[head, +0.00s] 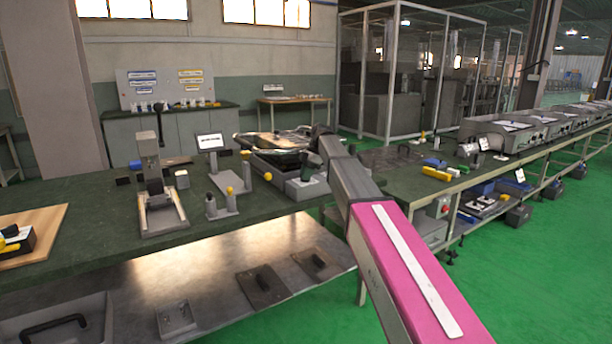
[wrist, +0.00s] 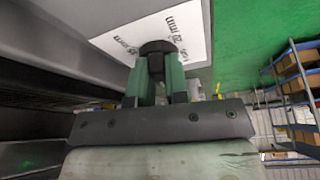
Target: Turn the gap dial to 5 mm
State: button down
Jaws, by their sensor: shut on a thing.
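The gap dial (wrist: 157,47) is a dark round knob on a white label plate (wrist: 194,22) in the wrist view. Printed millimetre marks surround it, tilted and partly covered; I cannot tell which mark the dial points at. My gripper (wrist: 158,66) has its two green fingers closed on the knob from below in the picture. In the head view my arm reaches to the grey machine (head: 290,184) at the table's right end, and the dial itself cannot be made out there.
In the head view, a grey fixture (head: 163,212) and a small stand with yellow-topped posts (head: 228,204) are left of the machine on the green table (head: 90,212). A small white display (head: 210,141) stands behind. A second bench (head: 410,180) with yellow blocks (head: 437,174) is to the right.

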dwell(0.3)
jog(key=c, duration=1.1)
grip_release()
jog(key=v, duration=1)
jog(key=shift+w+d+r, duration=0.1)
jog(key=shift+r, duration=0.3)
